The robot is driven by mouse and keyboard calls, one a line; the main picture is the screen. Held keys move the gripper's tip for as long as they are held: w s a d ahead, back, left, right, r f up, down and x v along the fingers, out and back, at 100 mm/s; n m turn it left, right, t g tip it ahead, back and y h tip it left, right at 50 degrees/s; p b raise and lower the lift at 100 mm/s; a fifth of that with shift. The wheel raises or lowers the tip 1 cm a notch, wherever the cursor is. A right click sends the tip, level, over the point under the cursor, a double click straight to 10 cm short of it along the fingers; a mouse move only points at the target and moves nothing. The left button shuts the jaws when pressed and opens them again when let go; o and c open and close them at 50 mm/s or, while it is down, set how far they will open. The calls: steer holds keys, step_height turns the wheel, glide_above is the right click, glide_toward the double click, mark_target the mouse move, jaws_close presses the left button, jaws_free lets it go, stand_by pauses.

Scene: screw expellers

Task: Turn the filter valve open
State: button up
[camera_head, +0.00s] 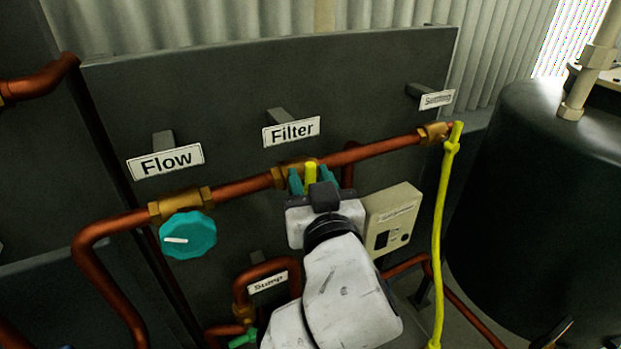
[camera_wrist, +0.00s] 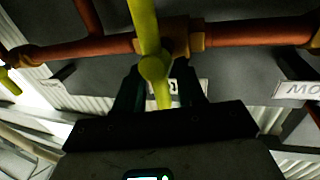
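The filter valve has a brass body (camera_head: 285,172) on the copper pipe below the "Filter" label (camera_head: 291,131). Its yellow handle (camera_head: 311,173) shows between the teal fingers of my gripper (camera_head: 312,180). In the wrist view the yellow handle (camera_wrist: 152,66) runs from the top edge down between the fingers, in front of the brass body (camera_wrist: 186,36). My gripper (camera_wrist: 162,78) is open around the handle, with a visible gap at the right finger. In the head view my wrist and gripper hide the handle's lower part.
A teal round knob (camera_head: 188,235) sits on the flow valve at left. A long yellow lever (camera_head: 440,230) hangs at right. A beige switch box (camera_head: 393,219) is close to my gripper's right. A sump pipe (camera_head: 262,270) lies below; a dark tank (camera_head: 545,200) stands far right.

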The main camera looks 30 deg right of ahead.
jaws_close()
stand_by(0.5)
steer(key=n, duration=0.2)
steer(key=n+t+b, duration=0.1)
steer(key=n, duration=0.1)
steer(key=shift+a+f, duration=0.2)
steer(key=shift+a, duration=0.2)
steer(key=shift+a+f+n+t+y+p, duration=0.4)
steer(key=shift+n+y+p, duration=0.3)
steer(key=shift+n, duration=2.15)
steer(key=shift+a+f+n+t+y+p, duration=0.2)
steer(key=shift+n+t+y+p, duration=0.5)
steer(key=shift+n, duration=2.1)
steer(key=shift+a+f+n+t+y+p, duration=0.2)
steer(key=shift+f+n+y+p, duration=0.5)
steer(key=shift+n, duration=2.15)
steer(key=shift+r, duration=0.25)
